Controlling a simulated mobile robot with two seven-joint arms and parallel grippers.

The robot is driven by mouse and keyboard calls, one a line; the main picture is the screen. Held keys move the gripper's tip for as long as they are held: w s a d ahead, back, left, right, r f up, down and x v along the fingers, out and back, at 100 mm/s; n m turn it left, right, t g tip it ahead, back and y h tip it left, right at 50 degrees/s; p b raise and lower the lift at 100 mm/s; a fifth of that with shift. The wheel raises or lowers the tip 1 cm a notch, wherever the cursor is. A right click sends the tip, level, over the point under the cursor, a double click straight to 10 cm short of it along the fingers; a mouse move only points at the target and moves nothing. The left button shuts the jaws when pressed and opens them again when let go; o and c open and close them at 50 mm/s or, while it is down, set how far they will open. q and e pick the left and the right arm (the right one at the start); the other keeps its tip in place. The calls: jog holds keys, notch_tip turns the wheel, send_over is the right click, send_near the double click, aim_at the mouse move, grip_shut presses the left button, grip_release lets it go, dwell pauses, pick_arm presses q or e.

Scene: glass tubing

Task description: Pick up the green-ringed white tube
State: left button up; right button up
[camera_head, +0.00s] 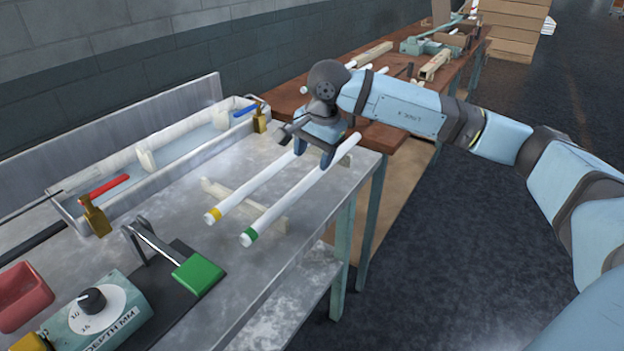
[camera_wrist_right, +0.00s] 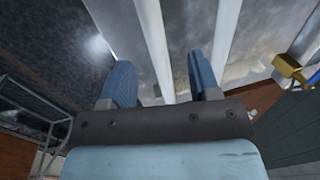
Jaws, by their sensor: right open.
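The green-ringed white tube (camera_head: 290,203) lies on pale wooden supports on the metal bench, its green ring at the near end. The yellow-ringed white tube (camera_head: 246,191) lies parallel to its left. My right gripper (camera_head: 315,154) is open over the far part of the green-ringed tube. In the right wrist view a white tube (camera_wrist_right: 154,45) runs between the two open fingers (camera_wrist_right: 162,82), without visible contact; its ring is out of view there. Another white tube (camera_wrist_right: 223,38) runs just right of the right finger. My left gripper is not in view.
A white tray (camera_head: 190,155) stands along the back of the bench, with red-handled (camera_head: 96,214) and blue-handled (camera_head: 259,120) brass valves near it. A green-padded lever device (camera_head: 198,273) and a depth dial box (camera_head: 98,318) stand at the front. A wooden table (camera_head: 385,137) adjoins behind.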

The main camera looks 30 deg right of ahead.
aim_at(312, 175)
notch_tip(312, 175, down, 5)
jog(key=shift+w+a+f+b, duration=0.1)
jog(key=shift+w+f+b, duration=0.1)
jog(key=shift+b, duration=0.15)
jog(key=shift+w+f, duration=0.1)
jog(key=shift+f, duration=0.2)
jog(key=shift+r, duration=0.1)
jog(key=c, duration=1)
